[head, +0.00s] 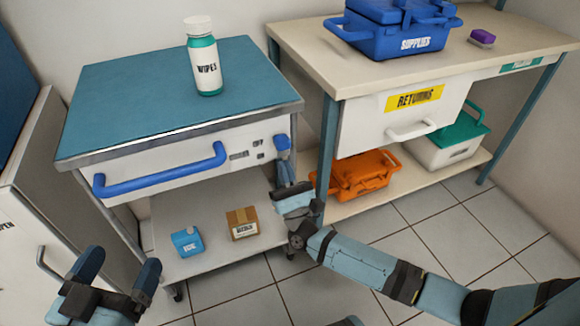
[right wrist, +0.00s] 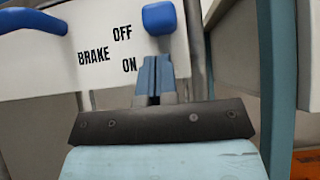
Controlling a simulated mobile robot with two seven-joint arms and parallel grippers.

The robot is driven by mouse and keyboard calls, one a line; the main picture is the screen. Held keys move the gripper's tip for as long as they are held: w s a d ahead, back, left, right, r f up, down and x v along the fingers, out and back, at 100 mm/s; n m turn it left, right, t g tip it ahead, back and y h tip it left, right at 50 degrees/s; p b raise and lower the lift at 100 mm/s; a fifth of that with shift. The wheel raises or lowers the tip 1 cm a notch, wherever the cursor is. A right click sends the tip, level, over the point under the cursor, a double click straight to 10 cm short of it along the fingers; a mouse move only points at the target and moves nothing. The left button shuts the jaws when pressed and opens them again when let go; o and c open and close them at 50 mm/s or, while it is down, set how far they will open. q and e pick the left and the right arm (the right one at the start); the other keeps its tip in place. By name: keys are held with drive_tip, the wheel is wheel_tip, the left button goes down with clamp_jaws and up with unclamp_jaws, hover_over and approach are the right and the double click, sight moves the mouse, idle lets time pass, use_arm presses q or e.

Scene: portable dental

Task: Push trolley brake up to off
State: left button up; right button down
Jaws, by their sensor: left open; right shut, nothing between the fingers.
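The trolley (head: 180,92) has a teal top and a white front panel with a blue handle (head: 165,172). At the panel's right end is the blue brake lever (head: 281,142). In the right wrist view the brake lever (right wrist: 159,18) stands beside the word OFF, above the ON label (right wrist: 130,65). My right gripper (head: 284,160) is shut and empty, pointing up just below the lever. Its fingertips (right wrist: 155,60) show right under the lever; whether they touch it I cannot tell. My left gripper (head: 118,268) is open and empty at the lower left, away from the trolley front.
A wipes bottle (head: 205,62) stands on the trolley top. A blue box (head: 187,241) and a cardboard box (head: 242,222) sit on its lower shelf. A bench (head: 310,45) with a returns drawer (head: 380,125) is close on the right, with an orange case (head: 362,178) below.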

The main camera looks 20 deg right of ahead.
use_arm(q)
drive_tip(key=shift+s+d+f+n+p, duration=0.2)
drive_tip(key=shift+d+n+p, duration=0.25)
drive_tip(key=shift+p, duration=0.5)
use_arm(e)
drive_tip(key=v, duration=1.1)
drive_tip(key=shift+w+f, duration=0.35)
use_arm(q)
drive_tip(key=shift+d, duration=0.1)
